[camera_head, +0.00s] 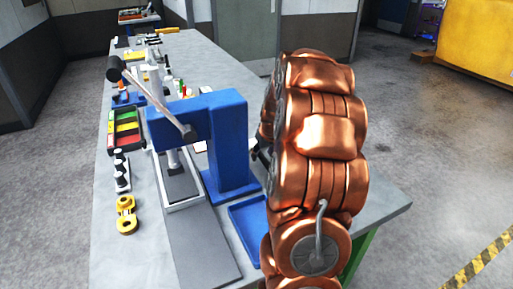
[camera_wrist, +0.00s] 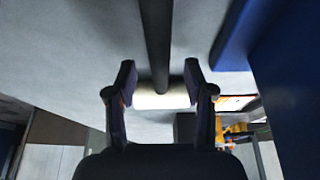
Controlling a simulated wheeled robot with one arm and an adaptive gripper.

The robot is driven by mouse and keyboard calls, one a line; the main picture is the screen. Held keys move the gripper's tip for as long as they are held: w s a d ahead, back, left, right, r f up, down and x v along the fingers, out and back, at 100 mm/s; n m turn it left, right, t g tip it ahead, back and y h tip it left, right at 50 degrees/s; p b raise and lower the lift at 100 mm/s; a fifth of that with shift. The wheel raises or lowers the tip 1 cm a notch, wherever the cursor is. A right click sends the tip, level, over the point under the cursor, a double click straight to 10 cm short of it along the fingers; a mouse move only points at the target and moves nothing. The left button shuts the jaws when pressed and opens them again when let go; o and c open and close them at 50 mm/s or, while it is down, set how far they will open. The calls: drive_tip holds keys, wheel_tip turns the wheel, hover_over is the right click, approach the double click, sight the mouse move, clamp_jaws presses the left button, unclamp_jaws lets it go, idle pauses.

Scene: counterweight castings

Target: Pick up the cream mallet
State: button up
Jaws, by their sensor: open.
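The cream mallet shows in the wrist view, with a pale cream head (camera_wrist: 160,97) and a dark handle (camera_wrist: 157,40) running up to the top edge. My gripper (camera_wrist: 159,72) is open, with one finger on each side of the mallet. The handle passes between the fingertips, and the head lies lower in the picture, between the fingers. I cannot tell whether either finger touches it. In the head view my copper arm covers this part of the bench, and the mallet is not visible there.
A blue press (camera_head: 228,140) with a long lever stands on the grey bench (camera_head: 115,262), left of my arm. A blue tray (camera_head: 246,228) lies beside its base. A bin of coloured parts (camera_head: 126,131) and a yellow part (camera_head: 126,215) lie further left. A blue surface fills the wrist view's right side.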

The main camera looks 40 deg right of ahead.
drive_tip(key=shift+x, duration=0.8)
drive_tip(key=shift+c, duration=0.2)
clamp_jaws()
